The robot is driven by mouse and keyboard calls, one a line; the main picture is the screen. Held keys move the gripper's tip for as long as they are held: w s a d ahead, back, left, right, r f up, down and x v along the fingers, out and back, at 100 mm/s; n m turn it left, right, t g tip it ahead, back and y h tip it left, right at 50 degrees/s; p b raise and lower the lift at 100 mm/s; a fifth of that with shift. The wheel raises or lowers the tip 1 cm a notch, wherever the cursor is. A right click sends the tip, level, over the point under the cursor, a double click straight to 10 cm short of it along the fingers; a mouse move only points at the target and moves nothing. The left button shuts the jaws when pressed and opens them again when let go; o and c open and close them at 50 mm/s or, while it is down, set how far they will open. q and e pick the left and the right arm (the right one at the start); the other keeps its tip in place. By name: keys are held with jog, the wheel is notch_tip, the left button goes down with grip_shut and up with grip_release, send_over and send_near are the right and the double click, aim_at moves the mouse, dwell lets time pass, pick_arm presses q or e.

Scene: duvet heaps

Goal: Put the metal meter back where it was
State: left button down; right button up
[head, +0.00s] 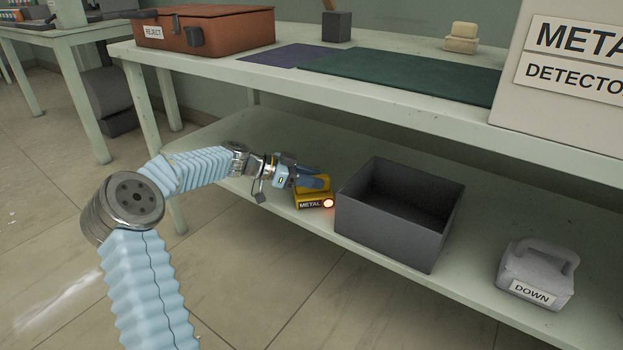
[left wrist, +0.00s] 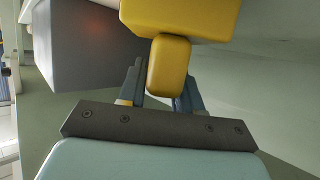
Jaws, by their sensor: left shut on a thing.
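The metal meter (head: 314,199) is a yellow box with a dark label reading METAL and a glowing orange-white lamp at its right front. It is at the lower shelf, just left of a dark grey bin. My left gripper (head: 308,182) is shut on it from the left. In the left wrist view the two blue-grey fingers (left wrist: 160,90) stand on either side of the meter's yellow knob-like part (left wrist: 169,66), with the yellow body (left wrist: 180,15) beyond. I cannot tell whether the meter's underside touches the shelf. My right gripper is not in view.
The open, empty-looking grey bin (head: 385,232) stands close right of the meter. A grey block with a handle, labelled DOWN (head: 537,275), sits farther right on the lower shelf (head: 480,226). The upper tabletop (head: 215,68) overhangs, carrying an orange REJECT case (head: 232,30) and a green mat (head: 405,78).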

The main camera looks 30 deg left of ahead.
pick_arm(q)
jog(key=c, duration=0.8)
grip_release()
jog(key=shift+s+a+r, duration=0.1)
jog(key=shift+a, duration=0.05)
jog(key=p+v, duration=0.1)
jog(key=v, duration=1)
jog(key=shift+s+a+r, duration=0.15)
jog(key=shift+s+a, duration=0.05)
